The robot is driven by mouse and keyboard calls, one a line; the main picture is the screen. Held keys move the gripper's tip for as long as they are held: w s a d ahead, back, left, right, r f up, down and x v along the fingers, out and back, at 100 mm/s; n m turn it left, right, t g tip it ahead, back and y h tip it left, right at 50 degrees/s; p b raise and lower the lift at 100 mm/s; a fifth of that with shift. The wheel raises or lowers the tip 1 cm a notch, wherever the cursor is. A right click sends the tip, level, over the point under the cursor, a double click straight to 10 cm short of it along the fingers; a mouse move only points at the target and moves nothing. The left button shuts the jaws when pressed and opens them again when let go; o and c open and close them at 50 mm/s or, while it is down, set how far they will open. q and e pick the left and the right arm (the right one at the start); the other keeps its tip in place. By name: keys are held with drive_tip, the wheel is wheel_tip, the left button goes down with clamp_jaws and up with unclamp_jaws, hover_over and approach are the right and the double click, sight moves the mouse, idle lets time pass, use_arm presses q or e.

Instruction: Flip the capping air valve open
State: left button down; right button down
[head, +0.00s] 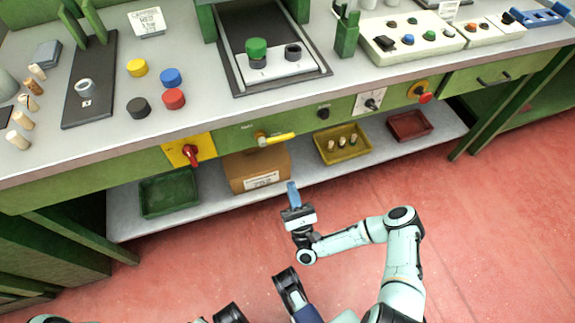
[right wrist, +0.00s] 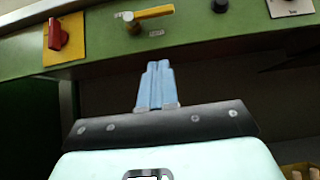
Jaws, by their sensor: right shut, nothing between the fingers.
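The air valve has a yellow lever (head: 277,139) on the green front panel of the bench, with a small label to its upper left. The lever lies nearly level and points right from its pivot. In the right wrist view the yellow lever (right wrist: 155,12) is at the top, above and beyond the fingers. My right gripper (head: 292,186) is shut and empty, its blue fingers together. It is in front of the bench, lower than the lever and apart from it. The blue fingertips (right wrist: 158,66) also show in the wrist view. My left gripper is not in view.
A red rotary switch (head: 191,153) on a yellow plate is left of the valve. A black knob (head: 323,113) is to its right. The lower shelf holds a cardboard box (head: 256,172), a green tray (head: 168,193) and a yellow tray (head: 325,155) with corks. The floor in front is clear.

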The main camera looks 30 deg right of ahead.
sight(276, 139)
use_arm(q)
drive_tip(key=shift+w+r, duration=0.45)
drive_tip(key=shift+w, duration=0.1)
use_arm(e)
drive_tip(key=s+r+x, duration=0.2)
drive_tip(key=x, duration=1)
drive_tip(key=shift+w+a+r, duration=0.15)
drive_tip(key=shift+w+a, duration=0.05)
drive_tip(key=shift+a, duration=0.1)
